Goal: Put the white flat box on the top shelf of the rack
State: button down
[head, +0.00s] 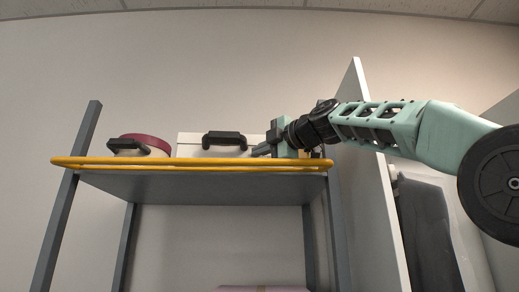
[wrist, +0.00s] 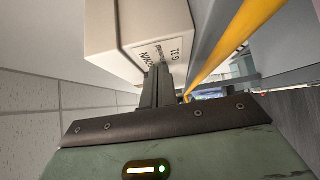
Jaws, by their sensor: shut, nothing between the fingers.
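A white flat box (head: 190,146) with a black handle on its front stands on the top shelf (head: 200,184) of the rack, behind the yellow front rail. Its lower edge is hidden by the rail. My gripper (head: 262,150) is above the shelf at the box's right end, its fingers shut and empty. In the wrist view, a white box face (wrist: 138,28) with dark lettering lies just beyond my shut fingertips (wrist: 158,70). I cannot tell whether they touch it.
A round cream box with a dark red lid (head: 146,141) sits on the shelf to the left. The yellow rail (head: 190,163) runs along the front edge. A tall white panel (head: 372,190) stands right of the rack, under my arm. A dark garment (head: 428,230) hangs beyond it.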

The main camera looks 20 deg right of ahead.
jog(key=shift+w+d+f, duration=0.1)
jog(key=shift+w+d, duration=0.05)
jog(key=shift+w, duration=0.3)
